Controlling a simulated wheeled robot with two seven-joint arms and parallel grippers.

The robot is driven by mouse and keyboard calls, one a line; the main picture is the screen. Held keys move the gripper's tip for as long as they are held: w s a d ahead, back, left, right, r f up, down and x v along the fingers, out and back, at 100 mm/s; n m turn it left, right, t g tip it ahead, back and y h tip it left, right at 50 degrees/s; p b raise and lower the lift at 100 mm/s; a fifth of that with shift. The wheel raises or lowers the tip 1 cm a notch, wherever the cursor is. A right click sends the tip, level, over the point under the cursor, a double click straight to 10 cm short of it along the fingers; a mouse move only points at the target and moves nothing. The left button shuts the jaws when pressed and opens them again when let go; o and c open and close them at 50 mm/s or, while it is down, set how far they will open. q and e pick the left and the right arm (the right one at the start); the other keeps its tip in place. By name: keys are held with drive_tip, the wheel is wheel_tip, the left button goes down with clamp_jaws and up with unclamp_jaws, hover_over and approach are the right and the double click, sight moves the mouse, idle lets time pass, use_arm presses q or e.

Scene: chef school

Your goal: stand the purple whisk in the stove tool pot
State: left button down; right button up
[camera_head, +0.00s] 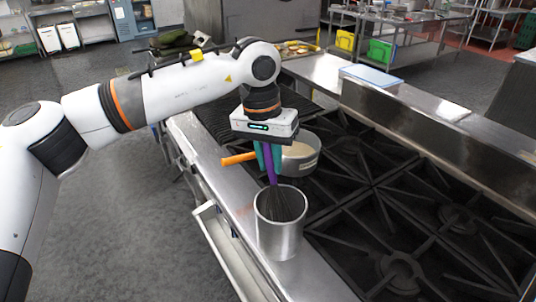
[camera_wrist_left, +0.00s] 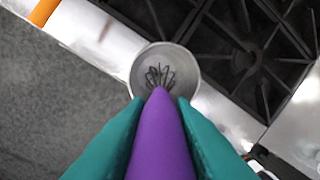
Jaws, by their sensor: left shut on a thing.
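My left gripper (camera_head: 267,157) hangs over the stove's front ledge, with its teal fingers shut on the purple handle of the whisk (camera_head: 271,170). The whisk points down, with its dark wires at the mouth of the silver metal tool pot (camera_head: 279,238). In the left wrist view, the purple handle (camera_wrist_left: 160,140) lies between my fingertips (camera_wrist_left: 160,108), and the wires show inside the round rim of the pot (camera_wrist_left: 136,85). How deep the wires reach is hard to tell. The right gripper is not in view.
A saucepan (camera_head: 300,160) with an orange handle (camera_head: 238,158) stands just behind the pot on the stove. Black burner grates (camera_head: 400,215) fill the right side. A pale blue board (camera_head: 371,76) lies on the back ledge. Grey floor (camera_head: 120,230) is open at left.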

use_arm(q)
drive_tip(key=shift+f, duration=0.35)
drive_tip(key=c, duration=1.2)
unclamp_jaws()
drive_tip(key=shift+o, duration=0.2)
drive_tip(key=shift+r, duration=0.1)
